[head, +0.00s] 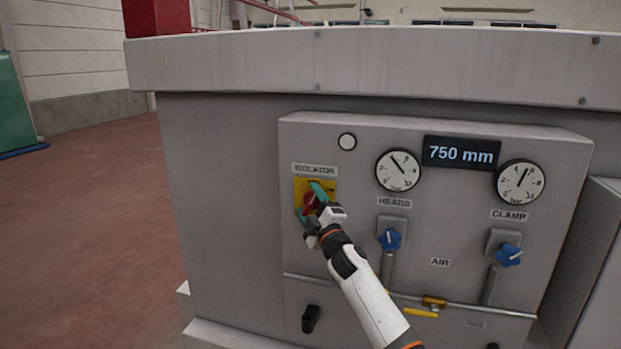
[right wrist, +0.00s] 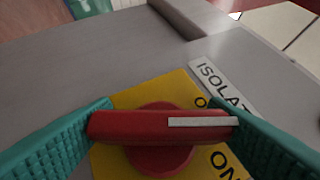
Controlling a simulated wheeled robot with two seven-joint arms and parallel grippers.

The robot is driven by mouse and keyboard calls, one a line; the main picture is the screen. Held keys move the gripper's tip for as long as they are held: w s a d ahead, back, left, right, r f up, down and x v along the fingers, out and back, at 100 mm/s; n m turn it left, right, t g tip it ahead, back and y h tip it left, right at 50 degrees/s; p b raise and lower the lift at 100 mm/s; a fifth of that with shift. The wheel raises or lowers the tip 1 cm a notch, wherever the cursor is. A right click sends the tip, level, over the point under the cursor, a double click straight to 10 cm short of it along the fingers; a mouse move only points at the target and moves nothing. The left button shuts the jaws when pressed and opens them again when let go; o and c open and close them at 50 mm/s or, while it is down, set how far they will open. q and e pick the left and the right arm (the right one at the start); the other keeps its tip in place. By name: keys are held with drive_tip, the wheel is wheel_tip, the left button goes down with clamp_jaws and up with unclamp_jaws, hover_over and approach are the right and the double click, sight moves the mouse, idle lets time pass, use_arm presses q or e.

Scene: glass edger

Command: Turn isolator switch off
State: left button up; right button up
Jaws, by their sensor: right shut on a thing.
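The isolator switch is a red rotary knob (head: 310,203) on a yellow plate (head: 300,187), below the ISOLATOR label (head: 315,169). My right gripper (head: 316,203) is shut on it, its teal fingers at opposite ends of the red handle. In the right wrist view the handle (right wrist: 125,125) lies crosswise between the fingertips (right wrist: 162,118). The gripper hides part of the plate in the head view. My left gripper is not in view.
A ledge (head: 400,65) overhangs above. Open floor (head: 85,230) lies left.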

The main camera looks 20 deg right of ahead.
drive_tip(key=shift+d+r+n+g+p, duration=0.1)
drive_tip(key=shift+r+n+g+p, duration=0.35)
drive_tip(key=shift+p, duration=0.2)
drive_tip(key=shift+f+n+g+p, duration=0.25)
drive_tip(key=shift+n+g+p, duration=0.3)
drive_tip(key=shift+n, duration=0.2)
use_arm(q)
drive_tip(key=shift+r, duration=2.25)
use_arm(e)
drive_tip(key=shift+f+n+g, duration=0.2)
drive_tip(key=shift+n+g, duration=0.6)
drive_tip(key=shift+n, duration=0.1)
drive_tip(key=shift+f, duration=0.1)
drive_tip(key=o, duration=1)
drive_tip(key=shift+c, duration=0.2)
